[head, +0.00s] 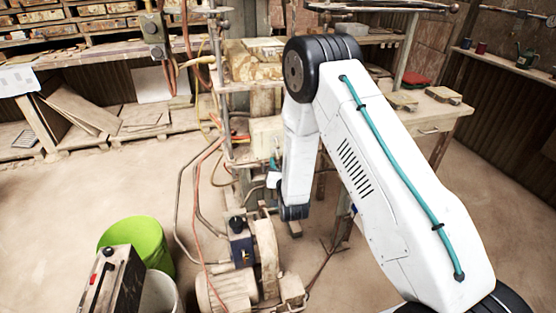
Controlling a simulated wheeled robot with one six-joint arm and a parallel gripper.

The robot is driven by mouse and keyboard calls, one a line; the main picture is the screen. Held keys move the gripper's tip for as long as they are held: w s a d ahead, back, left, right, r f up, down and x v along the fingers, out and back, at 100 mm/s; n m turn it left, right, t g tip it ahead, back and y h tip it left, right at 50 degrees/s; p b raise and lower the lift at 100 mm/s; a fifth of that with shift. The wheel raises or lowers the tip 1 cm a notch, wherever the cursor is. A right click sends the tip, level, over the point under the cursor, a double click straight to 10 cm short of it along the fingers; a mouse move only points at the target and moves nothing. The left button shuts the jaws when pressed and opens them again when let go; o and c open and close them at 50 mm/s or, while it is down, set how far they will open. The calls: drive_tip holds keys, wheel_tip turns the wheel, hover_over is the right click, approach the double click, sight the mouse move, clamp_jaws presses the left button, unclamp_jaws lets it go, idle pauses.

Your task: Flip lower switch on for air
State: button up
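A dark blue box with a black knob on top (238,245) sits low on the press, beside the motor; I cannot tell for sure whether it carries the lower switch. A black box (112,285) with a red switch (93,280) is at the bottom left. A grey hanging box with round buttons (153,30) is at the upper left. My white arm reaches up from the bottom right and bends down in front of the press.
The press frame (226,100) stands at the middle with loose hoses and cables. A motor (228,288) is at its foot. A green bucket (150,238) and a white bucket (160,292) stand at left. A wooden table (425,115) is behind my arm. The left floor is clear.

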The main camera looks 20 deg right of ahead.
sight(278, 160)
drive_tip(key=shift+w+d, duration=0.15)
drive_tip(key=shift+w, duration=1.4)
clamp_jaws()
drive_tip(key=shift+r, duration=0.1)
drive_tip(key=shift+s+r+g, duration=0.1)
drive_tip(key=shift+r+g, duration=0.2)
drive_tip(key=shift+g, duration=0.5)
drive_tip(key=shift+s+r+g, duration=0.1)
drive_tip(key=shift+r+g, duration=0.15)
drive_tip(key=shift+g, duration=0.55)
drive_tip(key=shift+r+g, duration=0.3)
drive_tip(key=shift+g, duration=0.6)
drive_tip(key=shift+r+g, duration=0.25)
drive_tip(key=shift+g, duration=0.65)
